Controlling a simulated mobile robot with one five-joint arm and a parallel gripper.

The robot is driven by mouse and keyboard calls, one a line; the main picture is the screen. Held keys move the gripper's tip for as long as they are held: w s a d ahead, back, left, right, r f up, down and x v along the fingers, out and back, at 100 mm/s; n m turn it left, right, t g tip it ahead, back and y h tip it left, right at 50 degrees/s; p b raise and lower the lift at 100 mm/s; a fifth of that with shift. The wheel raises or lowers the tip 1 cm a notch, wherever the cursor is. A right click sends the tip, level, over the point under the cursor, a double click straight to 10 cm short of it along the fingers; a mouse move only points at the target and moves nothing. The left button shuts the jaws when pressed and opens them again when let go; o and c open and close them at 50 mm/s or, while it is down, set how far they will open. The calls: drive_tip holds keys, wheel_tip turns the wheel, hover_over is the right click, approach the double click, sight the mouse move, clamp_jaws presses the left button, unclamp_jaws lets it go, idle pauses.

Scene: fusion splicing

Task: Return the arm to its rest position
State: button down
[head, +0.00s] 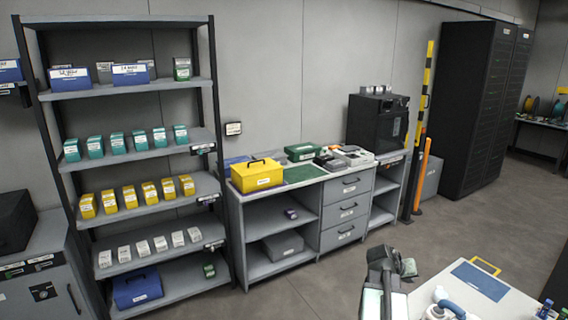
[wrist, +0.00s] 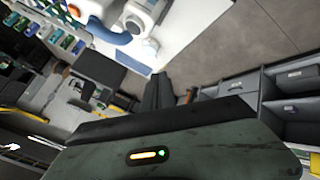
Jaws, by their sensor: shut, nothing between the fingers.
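My gripper (wrist: 157,82) shows in the wrist view as two dark fingers close together beyond the grey-green wrist housing. They are shut with nothing between them. In the head view a dark part of my own arm rises at the bottom centre, just left of the white worktable (head: 478,288). I cannot tell in that view exactly where the fingertips are. The wrist view is tilted, with the white table (wrist: 190,32) at the top and grey drawers (wrist: 288,80) at the right.
A shelf rack (head: 150,155) with rows of small boxes stands at the left. A grey bench (head: 345,205) along the wall carries a yellow case (head: 258,176) and a black cabinet (head: 377,124). A blue mat (head: 480,280) lies on the worktable. The floor (head: 345,262) between is clear.

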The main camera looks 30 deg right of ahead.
drive_tip(key=w+a+f+n+t+y, duration=0.1)
drive_tip(key=w+a+n, duration=0.1)
drive_tip(key=w+a, duration=0.65)
drive_tip(key=w+a+f+n+t+y, duration=0.15)
drive_tip(key=w+a, duration=0.25)
drive_tip(key=a, duration=0.9)
drive_tip(key=w+a+f+n+t+y, duration=0.1)
drive_tip(key=w+a+n+y, duration=0.1)
drive_tip(key=w+a, duration=0.65)
drive_tip(key=s+a+f+n+g+y, duration=0.1)
drive_tip(key=s+a, duration=0.2)
drive_tip(key=a, duration=0.5)
drive_tip(key=s+a+f+n+g+y, duration=0.1)
drive_tip(key=s+a+y, duration=0.1)
drive_tip(key=a, duration=0.7)
drive_tip(key=s+a+f+n+g+y, duration=0.1)
drive_tip(key=s+a+g, duration=0.1)
drive_tip(key=s+a, duration=0.3)
drive_tip(key=a, duration=0.3)
drive_tip(key=shift+a+f, duration=0.15)
drive_tip(key=shift+f, duration=0.1)
